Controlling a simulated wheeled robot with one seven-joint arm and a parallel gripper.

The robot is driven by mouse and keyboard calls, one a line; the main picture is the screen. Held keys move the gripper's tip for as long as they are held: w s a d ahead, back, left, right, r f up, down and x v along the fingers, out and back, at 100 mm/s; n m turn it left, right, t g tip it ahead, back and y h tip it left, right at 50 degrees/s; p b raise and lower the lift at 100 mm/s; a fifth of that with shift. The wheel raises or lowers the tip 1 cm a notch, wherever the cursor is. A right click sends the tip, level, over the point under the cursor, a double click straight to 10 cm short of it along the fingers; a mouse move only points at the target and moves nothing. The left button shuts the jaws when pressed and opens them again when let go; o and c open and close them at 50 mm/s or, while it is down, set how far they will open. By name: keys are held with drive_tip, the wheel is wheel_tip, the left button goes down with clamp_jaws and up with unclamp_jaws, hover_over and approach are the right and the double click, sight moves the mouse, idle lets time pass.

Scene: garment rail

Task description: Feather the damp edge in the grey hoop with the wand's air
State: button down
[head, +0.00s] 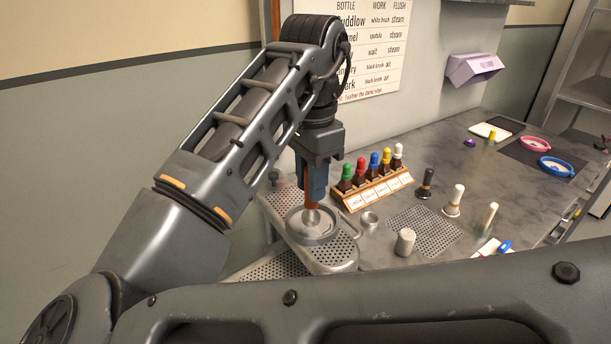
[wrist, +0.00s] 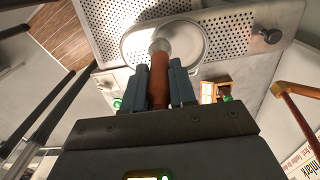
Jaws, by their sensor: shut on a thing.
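My gripper (head: 314,188) points down over the perforated board at the left end of the bench. It is shut on the wand (wrist: 160,78), which has a reddish-brown handle and a pale rounded metal tip. The grey hoop (head: 312,226) lies flat on the board below, and the wand's tip is over its inside. In the wrist view the hoop (wrist: 196,28) surrounds the tip. I cannot tell whether the tip touches the cloth. No damp edge can be made out in the hoop.
A wooden rack (head: 372,192) of several bottles with coloured caps stands right of the hoop. A small metal ring (head: 370,220), a white cylinder (head: 405,242) and upright brushes (head: 455,200) stand on the bench. Pink (head: 534,144) and blue (head: 557,167) hoops lie far right. A chart (head: 375,45) hangs behind.

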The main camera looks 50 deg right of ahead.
drive_tip(key=shift+s+d, duration=0.45)
drive_tip(key=shift+s, duration=0.15)
drive_tip(key=shift+p, duration=0.3)
drive_tip(key=shift+s+d+p, duration=0.2)
drive_tip(key=shift+d, duration=0.45)
drive_tip(key=shift+s+d+p, duration=0.15)
drive_tip(key=shift+d+p, duration=0.05)
drive_tip(key=shift+d, duration=0.4)
drive_tip(key=shift+w+d+p, duration=0.15)
drive_tip(key=shift+w+d, duration=0.1)
drive_tip(key=shift+d, duration=0.35)
drive_tip(key=shift+w+d+p, duration=0.15)
drive_tip(key=shift+w+d, duration=0.1)
drive_tip(key=shift+d, duration=0.3)
drive_tip(key=shift+w+d, duration=0.7)
drive_tip(key=shift+w, duration=0.35)
drive_tip(key=shift+r, duration=0.15)
